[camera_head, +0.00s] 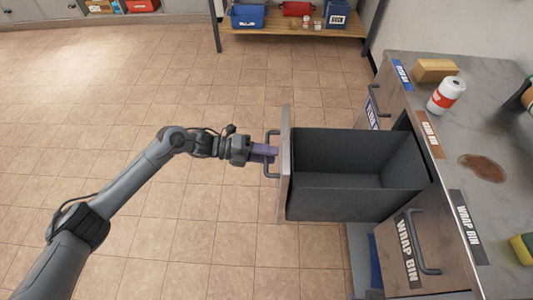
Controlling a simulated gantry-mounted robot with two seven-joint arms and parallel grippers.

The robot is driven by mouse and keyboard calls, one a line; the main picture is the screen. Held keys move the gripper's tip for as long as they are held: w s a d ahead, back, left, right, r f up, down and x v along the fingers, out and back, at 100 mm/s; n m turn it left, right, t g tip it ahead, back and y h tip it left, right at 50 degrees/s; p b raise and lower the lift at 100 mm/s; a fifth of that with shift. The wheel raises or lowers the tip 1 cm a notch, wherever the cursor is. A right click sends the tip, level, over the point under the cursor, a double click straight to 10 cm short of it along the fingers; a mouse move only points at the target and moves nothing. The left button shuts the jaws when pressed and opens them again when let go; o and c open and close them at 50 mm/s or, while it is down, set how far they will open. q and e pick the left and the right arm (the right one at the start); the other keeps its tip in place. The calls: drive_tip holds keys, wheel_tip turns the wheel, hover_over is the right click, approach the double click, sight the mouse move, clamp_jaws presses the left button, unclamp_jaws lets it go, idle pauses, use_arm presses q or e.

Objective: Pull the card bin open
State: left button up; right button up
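The card bin (345,202) is a dark grey, empty drawer pulled far out of the counter to the left. Its front panel (286,190) stands on edge at the left end, with a dark bar handle (272,172) on its outer face. My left gripper (267,151), with purple fingers, reaches the handle from the left and looks closed around the middle of its bar. The lower finger is hidden. An orange label (429,134) lies on the counter edge above the bin's opening. My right gripper is not in view.
The closed wrap bin (408,250) and another handled bin (378,105) flank the open one. The counter top holds a white-and-red can (446,95), a cardboard box (434,70), a brown spill (482,167) and a sponge (523,248). The tiled floor at left is clear.

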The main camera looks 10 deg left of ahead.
use_arm(q)
drive_tip(key=shift+a, duration=0.1)
drive_tip(key=p+v, duration=0.2)
drive_tip(key=v, duration=0.8)
drive_tip(key=shift+a, duration=0.3)
